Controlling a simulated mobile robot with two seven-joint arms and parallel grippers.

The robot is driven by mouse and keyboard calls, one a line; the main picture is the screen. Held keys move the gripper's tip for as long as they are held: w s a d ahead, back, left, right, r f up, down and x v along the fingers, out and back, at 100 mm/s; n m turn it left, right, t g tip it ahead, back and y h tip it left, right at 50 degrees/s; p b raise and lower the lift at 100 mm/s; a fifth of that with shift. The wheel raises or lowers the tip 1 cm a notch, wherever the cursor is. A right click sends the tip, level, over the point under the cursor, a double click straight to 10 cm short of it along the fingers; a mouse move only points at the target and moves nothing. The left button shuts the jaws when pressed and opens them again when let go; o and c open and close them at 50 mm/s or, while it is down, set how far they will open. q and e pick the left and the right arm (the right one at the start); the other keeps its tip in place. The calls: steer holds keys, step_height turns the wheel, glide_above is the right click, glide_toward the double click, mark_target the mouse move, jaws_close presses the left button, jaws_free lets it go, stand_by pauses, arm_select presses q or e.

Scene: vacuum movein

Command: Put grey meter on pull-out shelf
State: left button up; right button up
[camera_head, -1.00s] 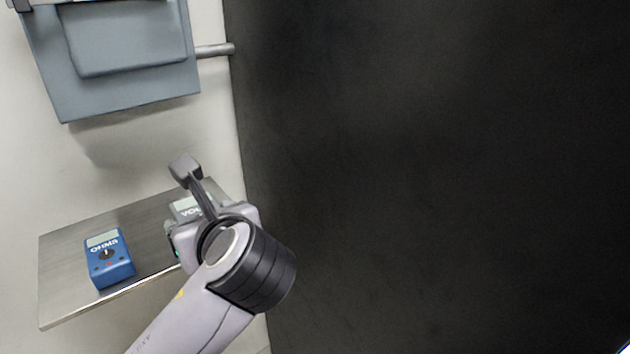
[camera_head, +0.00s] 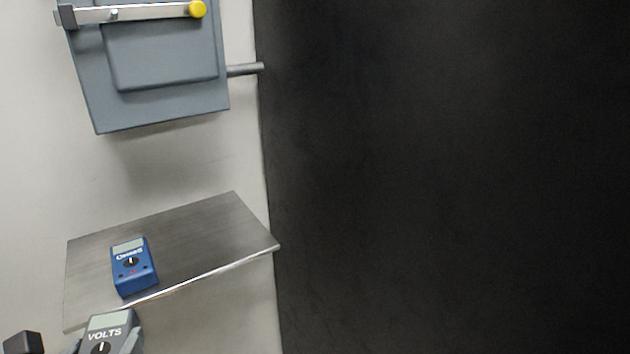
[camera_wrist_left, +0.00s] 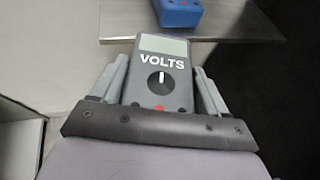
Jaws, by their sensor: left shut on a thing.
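The grey meter (camera_head: 106,328), marked VOLTS, is in my left gripper (camera_head: 104,346) at the bottom left of the head view, near the shelf's front edge. The left wrist view shows the grey meter (camera_wrist_left: 162,75) upright between the two fingers of my left gripper (camera_wrist_left: 162,85), which is shut on its sides. A metal shelf (camera_head: 210,230) stands out from the wall; its edge also shows behind the meter in the left wrist view (camera_wrist_left: 240,30). My right gripper is not in view.
The shelf's right part is bare. A grey wall box (camera_head: 160,90) with a lever and yellow knob (camera_head: 197,9) hangs above. A large black surface (camera_head: 440,180) fills the right side.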

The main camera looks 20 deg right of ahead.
arm_select(q)
steer(key=a, duration=0.1)
steer(key=a+f, duration=0.1)
steer(key=shift+s+a+f, duration=0.2)
steer(key=shift+s+a, duration=0.1)
steer(key=shift+s, duration=0.2)
steer(key=shift+d+h, duration=0.3)
steer(key=shift+a, duration=0.2)
